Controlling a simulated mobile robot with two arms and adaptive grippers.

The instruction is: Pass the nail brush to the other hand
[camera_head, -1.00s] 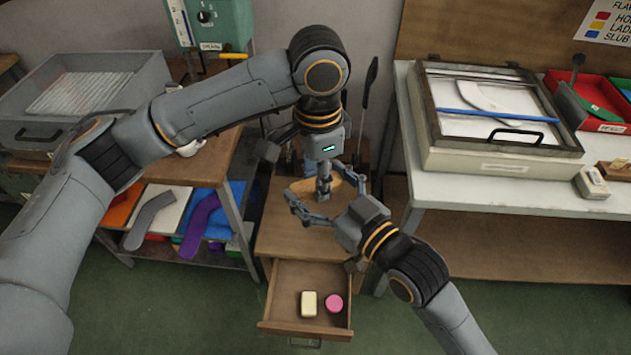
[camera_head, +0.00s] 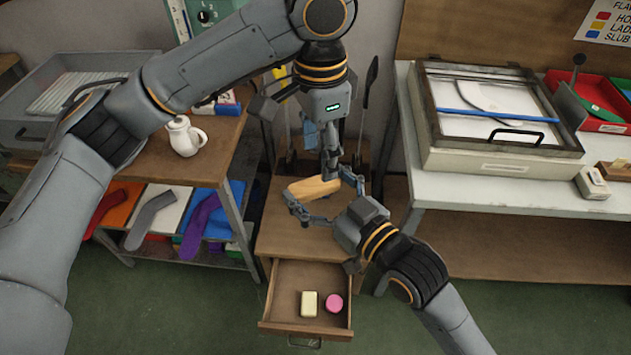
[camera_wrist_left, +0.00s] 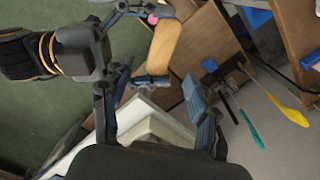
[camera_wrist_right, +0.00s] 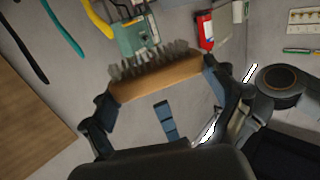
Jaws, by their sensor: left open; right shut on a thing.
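The nail brush (camera_head: 314,187) has a tan wooden body and sits between the fingers of my right gripper (camera_head: 331,205) in the head view. In the right wrist view the brush (camera_wrist_right: 155,78) shows grey bristles along its far side, and the right gripper's fingers (camera_wrist_right: 160,98) close on its two ends. My left gripper (camera_head: 326,150) is open and empty, just above and behind the brush in the head view. The left wrist view shows the brush's smooth wooden back (camera_wrist_left: 163,47) and the open left fingers (camera_wrist_left: 155,112) apart from it.
Below is a small cabinet with an open drawer (camera_head: 283,300) holding a cream block (camera_head: 308,304) and a pink round thing (camera_head: 334,303). A white jug (camera_head: 185,137) stands on the left bench. A white table (camera_head: 500,185) with a framed box (camera_head: 490,125) is at right.

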